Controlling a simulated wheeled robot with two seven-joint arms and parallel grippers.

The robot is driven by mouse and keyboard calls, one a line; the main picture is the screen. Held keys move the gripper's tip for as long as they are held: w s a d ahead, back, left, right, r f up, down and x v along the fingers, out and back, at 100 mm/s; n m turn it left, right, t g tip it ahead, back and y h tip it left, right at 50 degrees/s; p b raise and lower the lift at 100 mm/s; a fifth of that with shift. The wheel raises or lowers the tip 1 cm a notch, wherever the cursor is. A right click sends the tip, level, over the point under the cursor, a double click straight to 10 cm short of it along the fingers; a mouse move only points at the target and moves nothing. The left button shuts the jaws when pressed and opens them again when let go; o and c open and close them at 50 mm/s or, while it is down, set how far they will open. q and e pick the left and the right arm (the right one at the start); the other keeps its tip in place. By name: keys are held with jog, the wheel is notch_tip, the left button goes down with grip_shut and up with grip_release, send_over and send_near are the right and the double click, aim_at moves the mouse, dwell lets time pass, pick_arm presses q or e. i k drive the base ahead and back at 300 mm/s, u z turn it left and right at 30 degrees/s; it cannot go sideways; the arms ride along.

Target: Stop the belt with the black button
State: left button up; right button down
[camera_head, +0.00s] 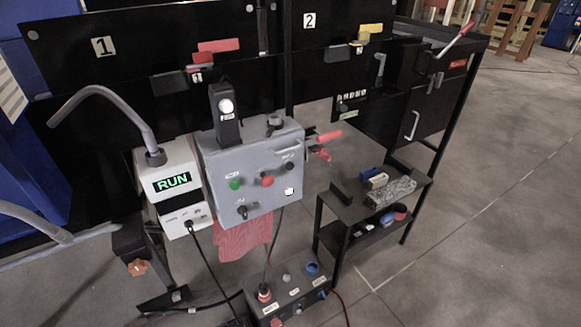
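A grey control box (215,155) stands in the middle of the view. Its sloped front carries a green button (235,184), a red button (267,181), a small black control (288,166) at the upper right and a dark switch (242,211) at the lower left. I cannot tell for sure which of the dark controls is the black button; their labels are too small to read. A white unit (160,165) left of the box has a display (172,182) reading RUN in green. The belt is not clearly visible. Neither of my grippers is in view.
Black panels marked 1 (104,47) and 2 (310,20) stand behind. A red-handled clamp (325,137) sticks out right of the box. A red cloth (244,240) hangs below it. A low button box (288,294) is in front, and a black shelf (345,208) stands right.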

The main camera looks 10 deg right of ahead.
aim_at(289, 165)
jog(key=k, duration=1.35)
jog(key=u, duration=0.5)
jog(key=i, duration=0.5)
jog(key=u, duration=1)
jog(key=i, duration=1.6)
jog(key=z, duration=1.2)
jog(key=i, duration=0.4)
jog(key=z, duration=0.45)
